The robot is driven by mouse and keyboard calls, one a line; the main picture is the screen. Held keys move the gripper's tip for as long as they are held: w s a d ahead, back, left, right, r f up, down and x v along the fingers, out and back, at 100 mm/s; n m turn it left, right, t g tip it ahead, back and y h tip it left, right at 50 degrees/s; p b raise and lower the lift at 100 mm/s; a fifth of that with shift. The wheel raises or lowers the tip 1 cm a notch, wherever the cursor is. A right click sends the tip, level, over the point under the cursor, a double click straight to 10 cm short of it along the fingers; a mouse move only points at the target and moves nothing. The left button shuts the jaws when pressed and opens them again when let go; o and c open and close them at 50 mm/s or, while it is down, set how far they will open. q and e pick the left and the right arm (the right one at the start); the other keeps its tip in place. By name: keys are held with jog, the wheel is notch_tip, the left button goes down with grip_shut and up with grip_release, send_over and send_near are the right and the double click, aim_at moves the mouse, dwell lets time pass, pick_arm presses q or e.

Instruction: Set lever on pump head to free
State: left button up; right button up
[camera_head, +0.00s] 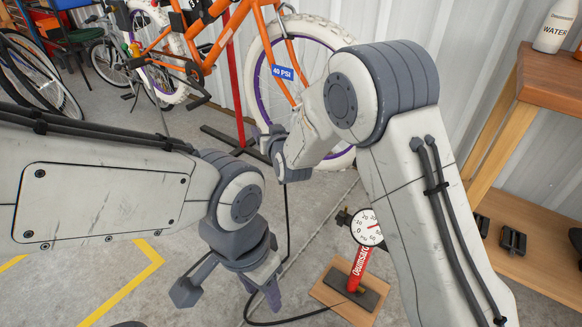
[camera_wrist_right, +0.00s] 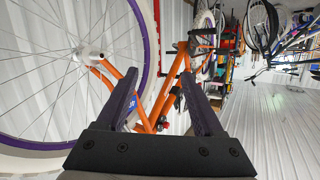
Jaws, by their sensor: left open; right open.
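The floor pump has a red barrel (camera_head: 357,267) and a round white gauge (camera_head: 366,227). Its dark hose (camera_head: 287,215) rises toward my right wrist. I cannot make out the pump head or its lever; my right arm covers part of the wheel there. My right gripper (camera_head: 268,138) is in front of the bike's white-tyred wheel. In the right wrist view its fingers (camera_wrist_right: 163,78) are apart with nothing between them, the orange frame behind. My left gripper (camera_head: 262,291) hangs low, left of the pump, open and empty, near the hose.
The orange bike (camera_head: 205,55) stands on a red stand (camera_head: 232,70) and bears a blue "40 PSI" tag (camera_head: 282,73). A wooden bench (camera_head: 546,75) with a water bottle (camera_head: 555,27) is at the right. Other bikes stand at the back left.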

jog(key=w+d+f+m+t+h+b, duration=0.1)
jog(key=w+d+f+t+b, duration=0.15)
jog(key=f+b, duration=0.35)
jog(key=w+d+f+m+t+b, duration=0.1)
jog(key=d+f+t+b, duration=0.25)
jog(key=f, duration=0.35)
jog(key=w+d+f+m+t+h+b, duration=0.1)
jog(key=w+d+f+t+b, duration=0.1)
jog(key=f+b, duration=0.45)
jog(key=b+x, duration=0.1)
jog(key=x, duration=0.2)
jog(key=b+x, duration=0.1)
jog(key=x, duration=0.2)
jog(key=b+x, duration=0.1)
jog(key=x, duration=0.2)
jog(key=shift+w+a+f+b, duration=0.15)
jog(key=shift+w+f+b, duration=0.1)
jog(key=shift+b, duration=0.15)
pick_arm(q)
notch_tip(320, 180, down, 23)
pick_arm(e)
jog(key=shift+w+r, duration=0.35)
jog(key=shift+w, duration=0.2)
jog(key=shift+a, duration=0.1)
grip_shut()
